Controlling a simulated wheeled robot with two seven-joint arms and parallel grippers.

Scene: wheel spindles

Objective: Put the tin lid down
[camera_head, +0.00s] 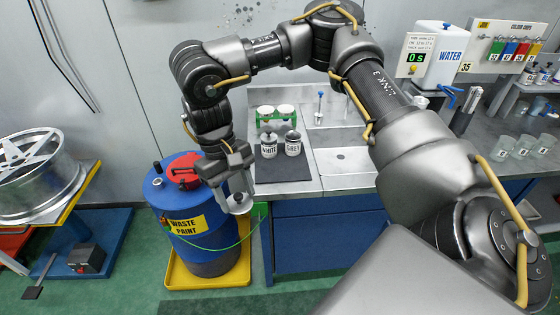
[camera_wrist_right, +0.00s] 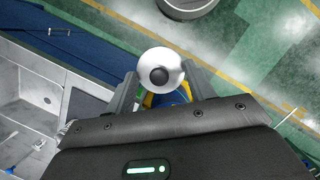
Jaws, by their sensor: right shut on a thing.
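My right gripper (camera_head: 236,188) is shut on a round white tin lid (camera_head: 239,204), held in the air in front of the blue drum. In the right wrist view the lid (camera_wrist_right: 178,61) shows as a white disc with a dark round centre, between the two fingertips (camera_wrist_right: 160,88). Two labelled tins, WHITE (camera_head: 268,150) and GREY (camera_head: 293,148), stand on a dark mat (camera_head: 286,177) on the bench, right of the gripper. Their tops are too small to read clearly. My left gripper is not in view.
The blue waste paint drum (camera_head: 199,245), with a red top piece (camera_head: 183,168), stands in a yellow tray (camera_head: 178,277) beside the bench. The front of the mat is bare. A sink (camera_head: 348,160) lies to the right.

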